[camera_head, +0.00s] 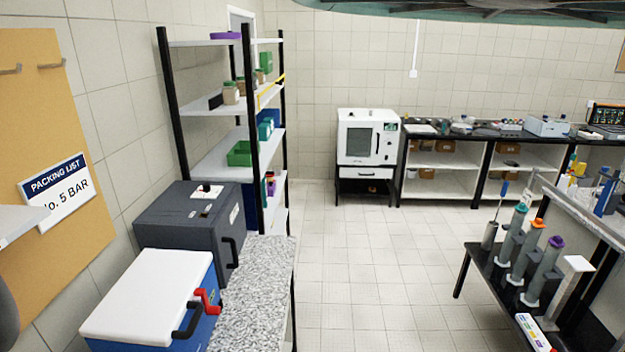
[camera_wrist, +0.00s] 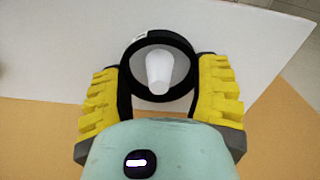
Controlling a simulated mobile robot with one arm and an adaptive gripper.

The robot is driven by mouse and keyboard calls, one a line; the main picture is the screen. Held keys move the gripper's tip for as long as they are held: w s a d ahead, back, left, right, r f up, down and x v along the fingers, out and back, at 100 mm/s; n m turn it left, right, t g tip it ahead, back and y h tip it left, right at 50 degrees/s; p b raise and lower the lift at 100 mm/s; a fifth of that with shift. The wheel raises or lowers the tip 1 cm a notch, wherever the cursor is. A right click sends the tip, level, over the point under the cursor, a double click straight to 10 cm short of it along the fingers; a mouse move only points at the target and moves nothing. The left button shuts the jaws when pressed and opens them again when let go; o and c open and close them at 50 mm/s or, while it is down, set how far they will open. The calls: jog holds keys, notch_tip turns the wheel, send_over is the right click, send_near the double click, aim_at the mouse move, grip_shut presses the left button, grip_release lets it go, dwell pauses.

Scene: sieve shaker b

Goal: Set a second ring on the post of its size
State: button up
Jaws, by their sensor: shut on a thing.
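In the wrist view my gripper (camera_wrist: 160,76) has its yellow fingers shut on a black ring (camera_wrist: 160,36), one finger on each side of it. A white post (camera_wrist: 158,72), wider at one end, shows within the ring's opening over a grey area. I cannot tell whether the ring is around the post or still above it. My gripper and the held ring do not show in the head view.
A pale flat surface (camera_wrist: 60,60) lies below the ring, beside a tan area (camera_wrist: 40,130). In the head view a white shelf edge (camera_head: 20,222) juts in at left, near the tan board (camera_head: 30,120). A blue box with a white lid (camera_head: 150,295) stands below.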

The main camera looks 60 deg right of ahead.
jog(key=shift+w+d+f, duration=0.1)
jog(key=shift+f, duration=0.25)
jog(key=o, duration=0.9)
jog(key=shift+c, duration=0.2)
